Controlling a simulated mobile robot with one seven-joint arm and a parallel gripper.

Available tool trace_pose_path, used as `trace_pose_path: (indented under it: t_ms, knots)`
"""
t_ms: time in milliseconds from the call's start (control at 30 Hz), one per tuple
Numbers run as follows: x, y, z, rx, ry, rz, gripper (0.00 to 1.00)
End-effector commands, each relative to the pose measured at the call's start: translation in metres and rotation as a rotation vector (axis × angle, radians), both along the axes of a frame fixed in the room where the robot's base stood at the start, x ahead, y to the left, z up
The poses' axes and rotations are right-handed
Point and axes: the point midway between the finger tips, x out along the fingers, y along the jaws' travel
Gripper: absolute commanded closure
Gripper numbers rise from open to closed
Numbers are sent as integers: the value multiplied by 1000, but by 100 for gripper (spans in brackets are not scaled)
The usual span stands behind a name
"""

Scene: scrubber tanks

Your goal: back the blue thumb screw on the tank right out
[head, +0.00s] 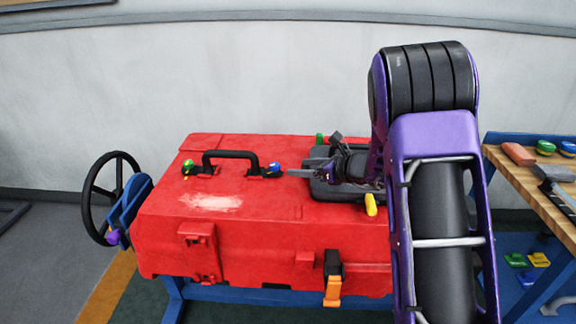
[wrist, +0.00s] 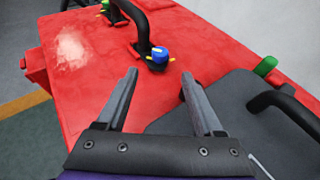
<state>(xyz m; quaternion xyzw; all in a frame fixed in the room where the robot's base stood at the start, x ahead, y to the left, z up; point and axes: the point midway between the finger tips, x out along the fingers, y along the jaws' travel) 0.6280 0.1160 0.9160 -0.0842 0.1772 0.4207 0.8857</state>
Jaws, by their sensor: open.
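The red tank (head: 265,245) lies on a blue stand. The blue thumb screw (head: 274,168) sits on its top at the right foot of a black handle (head: 230,155). In the wrist view the blue screw (wrist: 159,54) has small yellow marks beside it and stands just beyond my fingertips. My gripper (head: 300,174) is open and empty, a little to the right of the screw. In the wrist view my gripper (wrist: 158,80) shows its two fingers apart, with bare red tank top between them and the screw ahead, not between the fingers.
A green screw (head: 188,166) is at the handle's left foot. A dark grey lid (head: 325,190) with a black handle (wrist: 285,105) lies under my wrist, with green and yellow tabs at its edges. A workbench (head: 545,185) with tools stands at right, a black handwheel (head: 100,198) at left.

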Motion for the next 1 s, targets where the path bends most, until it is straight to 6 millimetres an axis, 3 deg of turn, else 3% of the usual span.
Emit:
trace_pose_path:
  t_ms: [200, 400, 833, 1000]
  knots:
    - [-29, -37, 21, 1, -1, -3, 31]
    - [-45, -55, 29, 0, 1, 0, 31]
    - [-49, -60, 31, 0, 1, 2, 31]
    - [-54, -50, 34, -75, -21, 96, 31]
